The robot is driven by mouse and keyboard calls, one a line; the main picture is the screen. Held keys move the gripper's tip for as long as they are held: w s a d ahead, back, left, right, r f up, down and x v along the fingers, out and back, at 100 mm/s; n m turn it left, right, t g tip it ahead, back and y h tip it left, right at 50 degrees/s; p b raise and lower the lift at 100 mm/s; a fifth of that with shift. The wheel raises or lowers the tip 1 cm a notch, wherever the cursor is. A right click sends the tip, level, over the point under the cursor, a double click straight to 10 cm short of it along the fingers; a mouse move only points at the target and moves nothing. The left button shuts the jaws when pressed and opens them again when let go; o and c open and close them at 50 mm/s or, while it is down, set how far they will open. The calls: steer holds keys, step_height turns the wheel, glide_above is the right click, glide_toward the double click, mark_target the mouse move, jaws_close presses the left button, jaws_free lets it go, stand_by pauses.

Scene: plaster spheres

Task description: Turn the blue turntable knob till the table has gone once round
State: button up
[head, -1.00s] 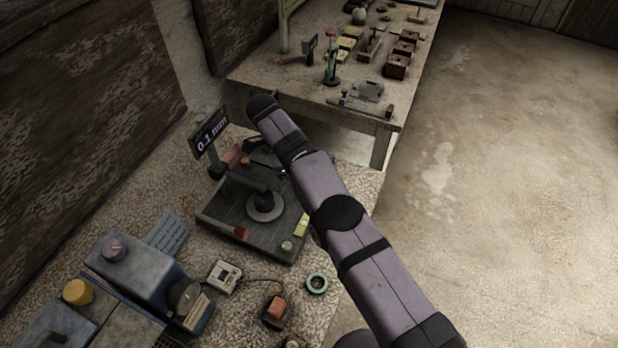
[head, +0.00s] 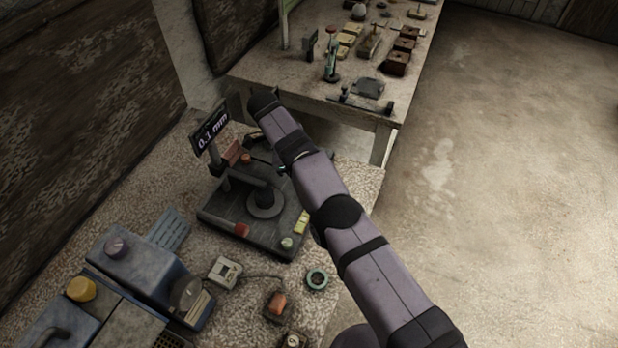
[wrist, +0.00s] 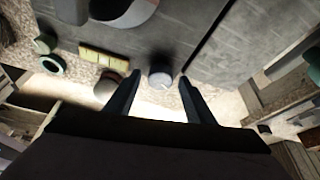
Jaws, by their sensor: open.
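A small round knob (wrist: 160,76), pale blue-grey with a light mark on its face, shows in the wrist view at the edge of a dark slab (wrist: 215,60). My gripper (wrist: 159,82) is open, with one finger on each side of the knob. I cannot tell whether either finger touches it. A round grey plate, apparently the turntable (head: 266,205), sits on the slab in the head view under a dark post. Part of a round body shows at the top of the wrist view. My arm hides the knob and the fingertips in the head view.
A display (head: 211,132) reading 0.1 mm stands behind the slab. A yellow block (head: 302,222) and a green ring (head: 317,279) lie near my arm. Blue-grey boxes (head: 140,258) stand at front left. A second bench (head: 290,72) holds several small items.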

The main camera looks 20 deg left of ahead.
steer(key=shift+r, duration=0.1)
step_height(320, 180, up, 10)
steer(key=p, duration=0.8)
stand_by(0.3)
